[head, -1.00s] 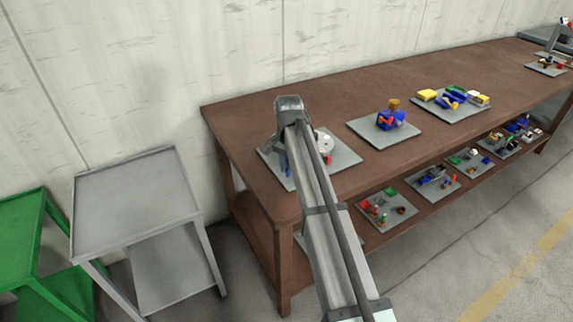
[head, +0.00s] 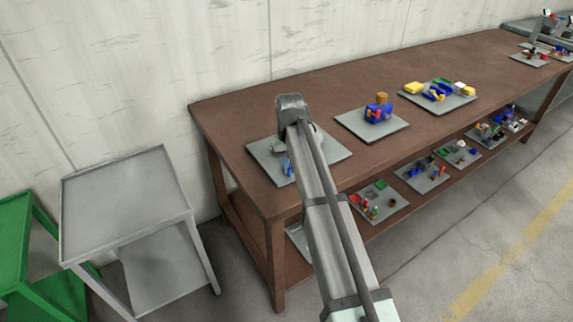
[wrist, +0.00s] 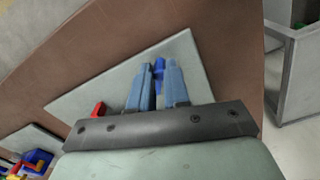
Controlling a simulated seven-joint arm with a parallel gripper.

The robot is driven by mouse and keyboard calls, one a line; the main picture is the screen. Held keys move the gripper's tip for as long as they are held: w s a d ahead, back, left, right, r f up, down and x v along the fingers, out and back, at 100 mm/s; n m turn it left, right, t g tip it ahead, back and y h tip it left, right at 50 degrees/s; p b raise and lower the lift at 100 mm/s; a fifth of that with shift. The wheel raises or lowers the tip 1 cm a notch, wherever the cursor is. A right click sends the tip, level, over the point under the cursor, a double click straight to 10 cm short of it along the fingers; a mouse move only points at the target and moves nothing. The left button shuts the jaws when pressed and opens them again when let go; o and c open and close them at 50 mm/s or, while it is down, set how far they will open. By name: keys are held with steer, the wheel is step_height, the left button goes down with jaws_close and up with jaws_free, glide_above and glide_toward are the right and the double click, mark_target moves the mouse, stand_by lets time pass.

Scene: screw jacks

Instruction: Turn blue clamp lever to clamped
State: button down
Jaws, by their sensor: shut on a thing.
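The blue clamp lever (wrist: 159,72) shows in the wrist view as a small blue upright piece between the two light-blue fingers of my gripper (wrist: 160,66). The fingers are shut on it, one on each side. It stands over a grey base plate (wrist: 75,95). In the head view the same plate (head: 330,157) lies at the near left end of the brown table. My forearm and wrist cover much of it there. A bit of blue shows beside the arm in the head view, but I cannot tell lever from finger. The lever's lower part is hidden.
A red part (wrist: 98,109) shows left of the fingers in the wrist view. The brown table (head: 235,105) carries more grey plates, one with a blue block (head: 378,113). A grey stand (head: 120,200) is left of the table. Bare table surrounds the plate.

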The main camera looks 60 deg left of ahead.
mark_target(290, 168)
steer(key=shift+w+d+n, duration=0.15)
steer(key=shift+n, duration=0.15)
steer(key=c, duration=1.1)
jaws_free()
step_height(290, 168, up, 14)
steer(key=shift+f, duration=0.15)
